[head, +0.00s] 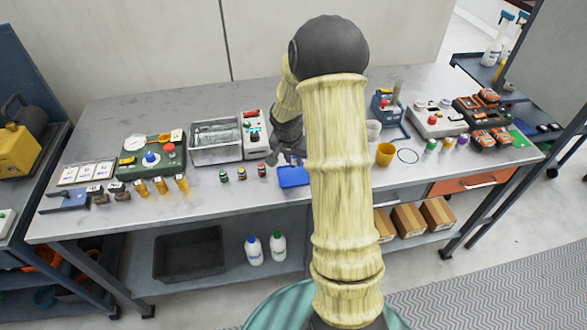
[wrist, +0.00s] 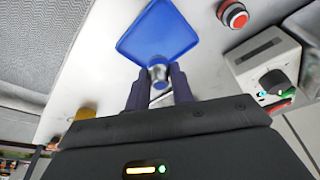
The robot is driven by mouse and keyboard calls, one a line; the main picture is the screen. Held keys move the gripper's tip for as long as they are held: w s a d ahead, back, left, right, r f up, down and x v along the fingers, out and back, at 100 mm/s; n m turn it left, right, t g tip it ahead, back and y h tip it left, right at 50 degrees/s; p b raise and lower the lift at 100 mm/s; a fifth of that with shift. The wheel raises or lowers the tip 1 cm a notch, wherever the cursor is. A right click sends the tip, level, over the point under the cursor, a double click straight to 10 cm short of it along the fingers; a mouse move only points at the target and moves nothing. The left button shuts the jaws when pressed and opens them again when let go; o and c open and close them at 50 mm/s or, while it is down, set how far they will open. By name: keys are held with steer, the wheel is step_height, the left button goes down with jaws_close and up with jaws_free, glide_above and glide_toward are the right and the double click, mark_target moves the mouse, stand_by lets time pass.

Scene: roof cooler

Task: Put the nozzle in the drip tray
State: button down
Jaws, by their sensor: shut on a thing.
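The drip tray, a flat blue tray (head: 293,178), lies near the front edge of the table. It also shows in the wrist view (wrist: 157,32), just beyond my fingertips. My gripper (head: 286,158) is over the table at the tray's back side, partly hidden by my arm in the head view. In the wrist view my gripper (wrist: 158,80) is shut on a small silvery metal piece, which looks like the nozzle (wrist: 158,72). It overlaps the tray's near edge in that view. I cannot tell whether it touches the tray.
Brass pieces (head: 161,186) stand further left.

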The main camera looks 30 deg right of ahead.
mark_target(294, 167)
steer(key=shift+f, duration=0.25)
steer(key=shift+s, duration=0.1)
steer(key=shift+f, duration=1.85)
steer(key=shift+f, duration=0.15)
steer(key=c, duration=1.2)
jaws_free()
